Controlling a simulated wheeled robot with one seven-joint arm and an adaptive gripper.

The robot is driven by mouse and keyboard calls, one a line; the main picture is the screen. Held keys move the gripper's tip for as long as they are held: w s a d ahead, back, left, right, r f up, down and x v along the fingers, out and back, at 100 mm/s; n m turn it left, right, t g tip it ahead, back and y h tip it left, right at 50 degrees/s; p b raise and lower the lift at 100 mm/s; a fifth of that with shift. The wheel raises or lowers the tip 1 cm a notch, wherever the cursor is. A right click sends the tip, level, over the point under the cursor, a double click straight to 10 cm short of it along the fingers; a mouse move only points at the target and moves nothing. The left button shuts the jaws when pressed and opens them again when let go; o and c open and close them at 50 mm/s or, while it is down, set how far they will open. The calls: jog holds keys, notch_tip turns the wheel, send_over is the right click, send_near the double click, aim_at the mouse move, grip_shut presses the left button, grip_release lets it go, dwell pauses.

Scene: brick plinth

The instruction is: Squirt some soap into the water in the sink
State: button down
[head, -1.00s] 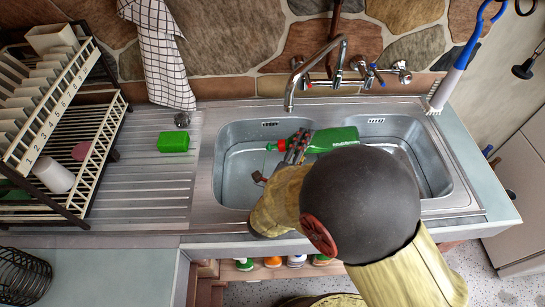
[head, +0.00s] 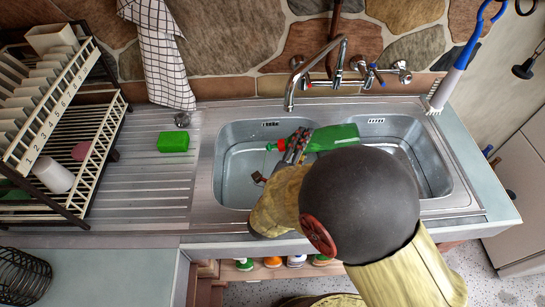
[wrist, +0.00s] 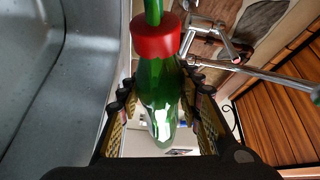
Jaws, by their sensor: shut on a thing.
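A green soap bottle (head: 335,138) with a red collar (head: 281,145) lies nearly level over the sink in the head view, its nozzle end pointing left above the left basin (head: 235,170). My gripper (head: 297,148) is shut on the bottle just behind the collar; my arm hides part of it. In the wrist view, my gripper's fingers (wrist: 161,105) stand on both sides of the green bottle (wrist: 158,85), with the red collar (wrist: 156,37) and green nozzle toward the top. The left basin seems to hold clear water. No soap stream can be made out.
The tap (head: 292,85) rises behind the bottle, close to it. A green sponge (head: 173,141) lies on the drainboard (head: 140,180). A dish rack (head: 75,135) stands at left. A blue-handled brush (head: 462,60) is at the right rear. My arm covers much of the right basin.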

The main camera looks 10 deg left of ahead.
jog(key=shift+s+a+r+n+t, duration=0.1)
jog(key=shift+a+r+n+t, duration=0.25)
jog(key=shift+r+n, duration=0.45)
jog(key=shift+a+r+n+t, duration=0.3)
jog(key=shift+r+n, duration=0.3)
jog(key=shift+n, duration=0.3)
dwell(3.5)
jog(key=shift+d, duration=0.1)
